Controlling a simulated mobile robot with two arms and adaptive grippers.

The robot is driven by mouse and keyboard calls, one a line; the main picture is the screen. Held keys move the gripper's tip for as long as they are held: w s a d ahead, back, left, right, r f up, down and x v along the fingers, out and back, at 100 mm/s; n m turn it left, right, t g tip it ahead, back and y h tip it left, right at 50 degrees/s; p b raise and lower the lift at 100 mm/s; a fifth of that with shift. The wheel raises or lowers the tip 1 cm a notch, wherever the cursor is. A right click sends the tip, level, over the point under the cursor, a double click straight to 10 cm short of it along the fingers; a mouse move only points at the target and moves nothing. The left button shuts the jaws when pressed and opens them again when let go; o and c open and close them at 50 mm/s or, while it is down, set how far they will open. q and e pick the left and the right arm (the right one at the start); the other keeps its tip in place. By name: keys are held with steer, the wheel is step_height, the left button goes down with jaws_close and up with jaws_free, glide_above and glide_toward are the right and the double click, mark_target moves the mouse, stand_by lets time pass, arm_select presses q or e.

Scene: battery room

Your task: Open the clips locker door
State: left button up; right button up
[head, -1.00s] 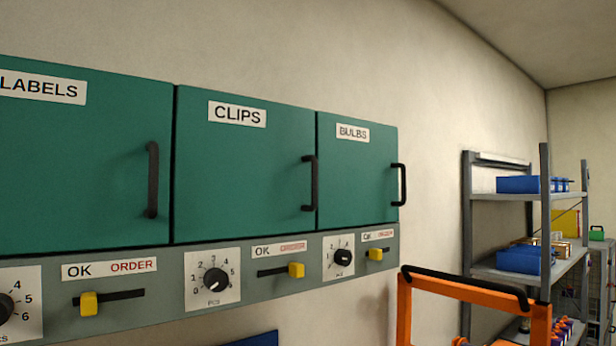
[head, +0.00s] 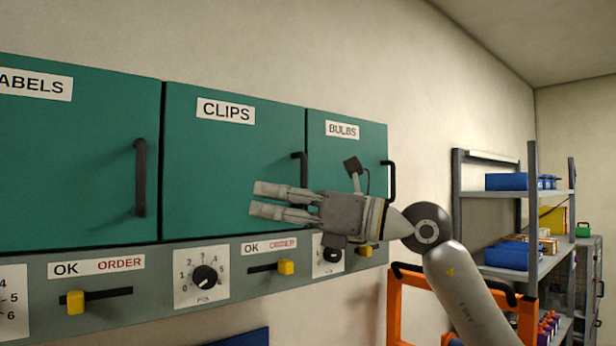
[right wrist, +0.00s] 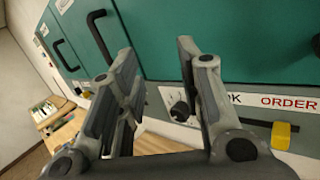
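The green clips locker door (head: 225,165), with its white CLIPS label (head: 226,111), is shut in the head view. Its black vertical handle (head: 299,168) is on the door's right edge, and the lower part is hidden behind my right gripper. My right gripper (head: 256,199) points left in front of the lower right part of this door. Its fingers are apart with nothing between them. I cannot tell its distance from the door. In the right wrist view, the open fingers (right wrist: 160,85) stand before green doors. My left gripper is not in view.
The labels door (head: 75,165) is left and the bulbs door (head: 345,155) right, both shut. A grey panel with knobs and yellow sliders (head: 285,266) runs below. An orange frame (head: 397,310) and a grey shelf rack (head: 533,200) stand at right.

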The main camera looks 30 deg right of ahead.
mark_target(306, 176)
steer(key=s+d+r+m+t+h, duration=0.1)
steer(key=s+d+r+m+h, duration=0.1)
steer(key=d+h, duration=0.35)
steer(key=s+d+r+m+t+h, duration=0.1)
steer(key=s+d+r+h, duration=0.15)
steer(key=d, duration=0.55)
steer(key=p+x, duration=0.1)
steer(key=x, duration=0.2)
steer(key=p+x, duration=0.1)
steer(key=x, duration=0.2)
steer(key=p+x, duration=0.1)
steer(key=x, duration=0.3)
steer(key=shift+r+p, duration=0.3)
steer(key=shift+p, duration=0.1)
steer(key=shift+w+a+f, duration=0.1)
steer(key=shift+w+a, duration=0.1)
steer(key=shift+w, duration=0.4)
jaws_close()
